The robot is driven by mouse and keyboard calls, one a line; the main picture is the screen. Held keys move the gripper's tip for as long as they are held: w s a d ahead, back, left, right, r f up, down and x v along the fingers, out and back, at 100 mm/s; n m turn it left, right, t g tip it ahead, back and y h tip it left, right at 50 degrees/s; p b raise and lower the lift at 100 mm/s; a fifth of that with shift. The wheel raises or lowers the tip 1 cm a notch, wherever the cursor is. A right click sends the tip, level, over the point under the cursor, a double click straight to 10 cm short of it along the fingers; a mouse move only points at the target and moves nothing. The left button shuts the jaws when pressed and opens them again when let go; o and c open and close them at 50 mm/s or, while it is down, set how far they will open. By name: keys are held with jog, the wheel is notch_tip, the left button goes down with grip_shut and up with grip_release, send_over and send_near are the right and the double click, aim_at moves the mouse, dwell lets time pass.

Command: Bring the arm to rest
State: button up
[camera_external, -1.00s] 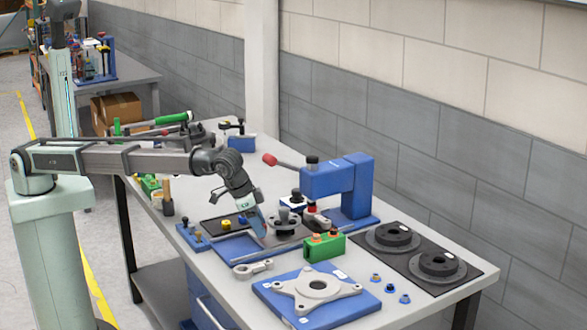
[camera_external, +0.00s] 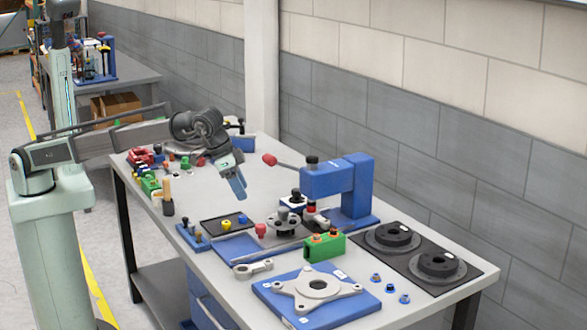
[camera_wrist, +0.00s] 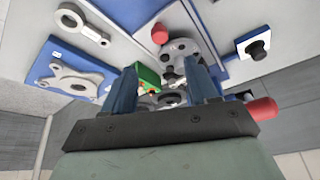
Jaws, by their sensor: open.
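My gripper (camera_external: 236,187) is above the left-middle part of the workbench, fingers pointing down and to the right. In the wrist view my gripper (camera_wrist: 168,88) has its two blue fingers apart, with nothing held between them. The chassis fixture parts lie below and beyond it: a grey round hub (camera_external: 284,222) on a blue plate and a red knob (camera_external: 261,230) beside it. The red knob also shows in the wrist view (camera_wrist: 159,34), clear of the fingers.
A blue press (camera_external: 345,187) with a red-tipped lever stands at the back. A green block (camera_external: 325,246), a grey four-armed bracket (camera_external: 317,288) on a blue plate and black discs (camera_external: 438,264) occupy the front. Small parts crowd the bench's left edge. The wall runs behind the bench.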

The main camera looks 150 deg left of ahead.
jog(key=shift+s+d+r, duration=0.1)
jog(key=shift+d+r, duration=0.1)
jog(key=shift+r, duration=0.25)
